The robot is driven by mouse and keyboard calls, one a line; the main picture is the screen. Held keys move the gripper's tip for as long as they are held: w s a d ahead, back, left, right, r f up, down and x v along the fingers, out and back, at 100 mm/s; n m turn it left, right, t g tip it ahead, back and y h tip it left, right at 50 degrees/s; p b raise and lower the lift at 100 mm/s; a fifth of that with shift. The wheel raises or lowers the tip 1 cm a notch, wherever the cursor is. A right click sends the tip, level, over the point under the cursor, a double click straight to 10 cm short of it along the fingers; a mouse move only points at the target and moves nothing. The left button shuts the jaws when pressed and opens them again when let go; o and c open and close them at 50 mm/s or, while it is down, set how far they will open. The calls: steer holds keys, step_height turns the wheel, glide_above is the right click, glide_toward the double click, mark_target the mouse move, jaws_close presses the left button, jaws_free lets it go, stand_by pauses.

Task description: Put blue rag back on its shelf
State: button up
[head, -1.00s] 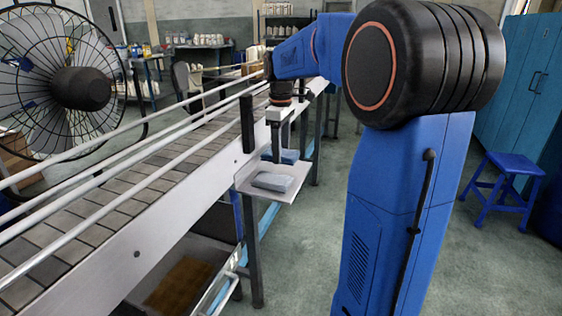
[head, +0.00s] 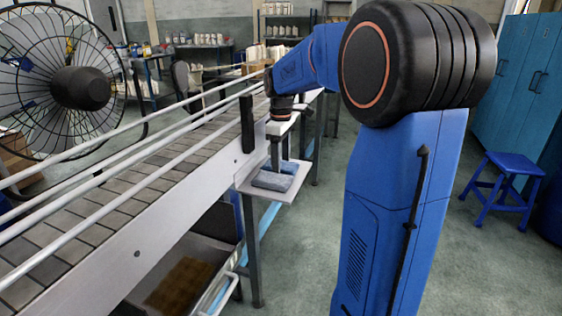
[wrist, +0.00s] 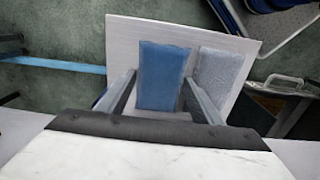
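The blue rag (wrist: 162,75) lies flat between the two fingers of my gripper (wrist: 161,76) in the wrist view, with the fingertips at its side edges. In the head view the blue rag (head: 286,166) shows partly behind my gripper (head: 275,160), low over the white shelf (head: 287,194) or on it. The shelf's board also shows in the wrist view (wrist: 123,50). A grey rag (wrist: 219,78) lies on the shelf just right of the blue one; in the head view the grey rag (head: 272,181) is nearer the camera.
The conveyor (head: 160,185) with its rails runs along the shelf's left side. A black post (head: 247,124) stands at the conveyor edge close to my gripper. A bin (head: 185,275) sits below. A blue stool (head: 510,165) stands at the right, with open floor between.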

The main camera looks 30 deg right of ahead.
steer(key=shift+r, duration=0.15)
step_height(320, 180, up, 12)
stand_by(0.6)
steer(key=s+a+f+m+t, duration=0.1)
steer(key=s+a+f+m, duration=0.1)
steer(key=s+a, duration=0.4)
steer(key=s+a+f+m+t, duration=0.1)
steer(key=s+a+f+m, duration=0.15)
steer(key=s, duration=0.65)
steer(key=s+a+f+m+t, duration=0.1)
steer(key=s+a+f, duration=0.1)
steer(key=s+f, duration=0.4)
steer(key=s+a+f+m+t, duration=0.1)
steer(key=s+a+f+m, duration=0.1)
steer(key=s+f, duration=0.4)
steer(key=shift+s+a+f+t, duration=0.15)
steer(key=shift+s+a+t, duration=0.25)
steer(key=shift+s+a, duration=0.45)
